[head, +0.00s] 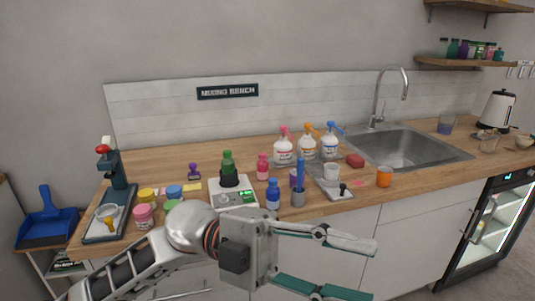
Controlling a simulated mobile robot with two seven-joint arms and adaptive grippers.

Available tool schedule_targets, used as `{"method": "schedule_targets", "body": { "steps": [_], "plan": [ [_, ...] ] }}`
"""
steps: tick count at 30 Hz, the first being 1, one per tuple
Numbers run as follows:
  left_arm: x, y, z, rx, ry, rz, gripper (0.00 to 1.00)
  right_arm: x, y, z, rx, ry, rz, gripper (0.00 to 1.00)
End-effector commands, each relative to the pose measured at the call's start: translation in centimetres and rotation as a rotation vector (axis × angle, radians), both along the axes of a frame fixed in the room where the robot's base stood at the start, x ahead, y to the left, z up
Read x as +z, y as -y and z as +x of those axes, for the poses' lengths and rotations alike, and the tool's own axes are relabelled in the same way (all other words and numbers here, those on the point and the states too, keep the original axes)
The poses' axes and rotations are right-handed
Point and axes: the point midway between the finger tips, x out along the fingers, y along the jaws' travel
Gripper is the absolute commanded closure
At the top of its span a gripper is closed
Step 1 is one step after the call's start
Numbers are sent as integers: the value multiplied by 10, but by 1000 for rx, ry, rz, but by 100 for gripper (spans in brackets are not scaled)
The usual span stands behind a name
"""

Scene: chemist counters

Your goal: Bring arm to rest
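My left gripper (371,271) is on an arm that comes in from the lower left. Its two fingers point right and are spread wide apart, with nothing between them. It appears in front of the white cabinet fronts, below the counter's front edge in the picture. My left arm hides part of the cabinets and the front edge of the wooden counter (225,165). My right gripper is not in view.
Near the arm on the counter are a white scale (235,194) with a green bottle (228,168), a blue bottle (272,195), a grey cup (298,197) and a pink jar (144,216). Pump bottles (307,145) stand behind, left of the sink (400,150).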

Motion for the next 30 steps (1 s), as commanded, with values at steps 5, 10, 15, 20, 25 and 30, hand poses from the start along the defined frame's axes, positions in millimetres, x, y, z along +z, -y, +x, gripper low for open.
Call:
{"method": "schedule_targets", "body": {
  "steps": [5, 10, 15, 20, 25, 30],
  "plan": [
    [8, -10, 49, 215, -222, -218, 64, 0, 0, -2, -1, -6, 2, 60],
    [-16, -38, 108, 473, -438, -350, 64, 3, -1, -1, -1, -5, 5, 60],
    [-79, -81, 159, 761, -661, -396, 64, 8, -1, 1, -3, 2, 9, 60],
    [-170, -129, 185, 1040, -873, -356, 64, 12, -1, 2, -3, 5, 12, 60],
    [-276, -180, 175, 1298, -1071, -240, 64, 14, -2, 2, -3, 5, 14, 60],
    [-376, -227, 133, 1508, -1247, -72, 64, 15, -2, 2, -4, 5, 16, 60]
  ]
}}
